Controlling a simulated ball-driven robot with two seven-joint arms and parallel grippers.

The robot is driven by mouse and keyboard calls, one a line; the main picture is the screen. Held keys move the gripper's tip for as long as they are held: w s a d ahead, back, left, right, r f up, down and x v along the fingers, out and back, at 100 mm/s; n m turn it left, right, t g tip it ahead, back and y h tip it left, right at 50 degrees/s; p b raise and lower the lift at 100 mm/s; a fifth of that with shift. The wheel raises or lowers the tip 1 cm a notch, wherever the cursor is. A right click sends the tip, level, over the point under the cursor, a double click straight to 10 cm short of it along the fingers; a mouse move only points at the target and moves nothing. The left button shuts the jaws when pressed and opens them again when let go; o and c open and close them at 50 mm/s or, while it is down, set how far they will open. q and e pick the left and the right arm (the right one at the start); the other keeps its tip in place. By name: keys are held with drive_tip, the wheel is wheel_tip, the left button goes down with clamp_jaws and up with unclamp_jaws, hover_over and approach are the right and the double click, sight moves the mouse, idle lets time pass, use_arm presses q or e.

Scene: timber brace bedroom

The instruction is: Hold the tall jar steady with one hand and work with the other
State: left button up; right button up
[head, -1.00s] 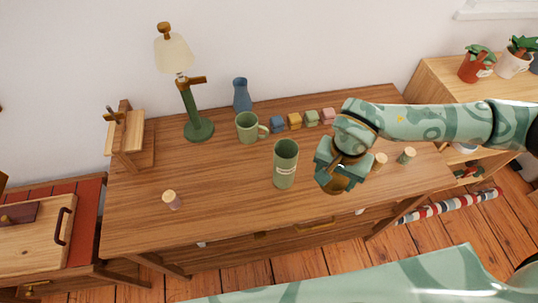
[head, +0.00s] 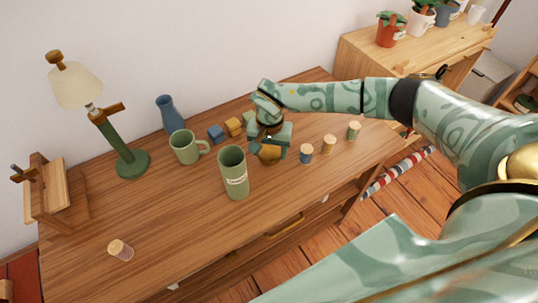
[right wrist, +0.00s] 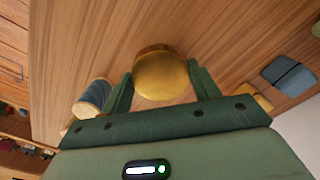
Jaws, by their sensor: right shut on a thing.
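The tall jar (head: 234,176) is a green open cylinder with a pale label, upright on the wooden desk. My right gripper (head: 270,143) is to the right of and a little behind the jar, apart from it. It is shut on a gold round piece (head: 268,154), which also shows between the fingers in the right wrist view (right wrist: 162,78). I cannot tell whether the piece touches the desk. My left gripper is out of view.
Blue (head: 217,134) and yellow (head: 234,127) blocks and a green mug (head: 186,147) stand behind the jar. Small jars, one blue (head: 306,154), stand right of my gripper. A lamp (head: 131,163) and a pink jar (head: 120,250) are left. The desk's front middle is clear.

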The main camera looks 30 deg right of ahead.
wheel_tip(320, 180, down, 2)
drive_tip(key=shift+f, duration=0.2)
drive_tip(key=shift+r, duration=0.15)
drive_tip(key=o, duration=1.1)
